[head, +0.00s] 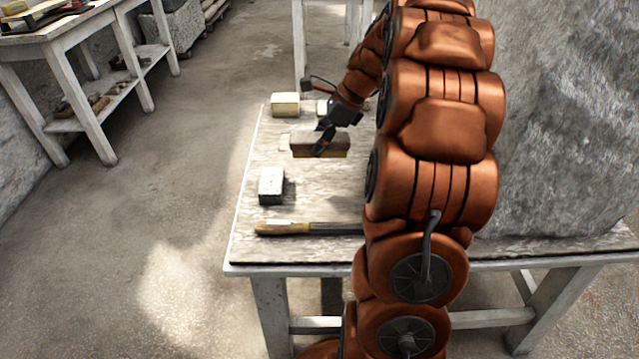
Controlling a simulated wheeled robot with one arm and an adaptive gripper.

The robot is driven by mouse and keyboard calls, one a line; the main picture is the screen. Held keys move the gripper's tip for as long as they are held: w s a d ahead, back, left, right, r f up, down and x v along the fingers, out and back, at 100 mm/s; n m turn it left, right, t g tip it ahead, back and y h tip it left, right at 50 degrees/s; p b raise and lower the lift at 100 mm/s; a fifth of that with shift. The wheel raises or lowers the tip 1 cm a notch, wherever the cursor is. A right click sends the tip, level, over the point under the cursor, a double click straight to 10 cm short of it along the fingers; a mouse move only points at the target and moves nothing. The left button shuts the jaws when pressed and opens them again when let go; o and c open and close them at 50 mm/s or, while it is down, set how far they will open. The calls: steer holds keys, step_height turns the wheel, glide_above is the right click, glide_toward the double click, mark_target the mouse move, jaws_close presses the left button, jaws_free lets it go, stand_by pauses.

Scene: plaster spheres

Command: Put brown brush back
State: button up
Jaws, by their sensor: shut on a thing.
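The brown brush (336,147), a dark brown block with a tan lower edge, is at the far part of the work table (242,225). My gripper (321,146) is shut on the brush, with its dark fingers across the middle of it. I cannot tell whether the brush touches the table or is held just above it. My arm comes in from the right and hides much of the table's middle.
A cream block (285,104) lies at the back left, and a white block (271,186) nearer. A wooden-handled tool (284,228) lies along the front, partly behind my arm. A large grey stone (560,120) fills the right. Another table (50,50) stands far left.

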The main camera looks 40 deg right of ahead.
step_height(320, 180, down, 10)
steer(key=b, duration=0.2)
steer(key=shift+r+b, duration=0.1)
steer(key=shift+b, duration=0.3)
steer(key=o, duration=1.2)
steer(key=shift+r, duration=0.15)
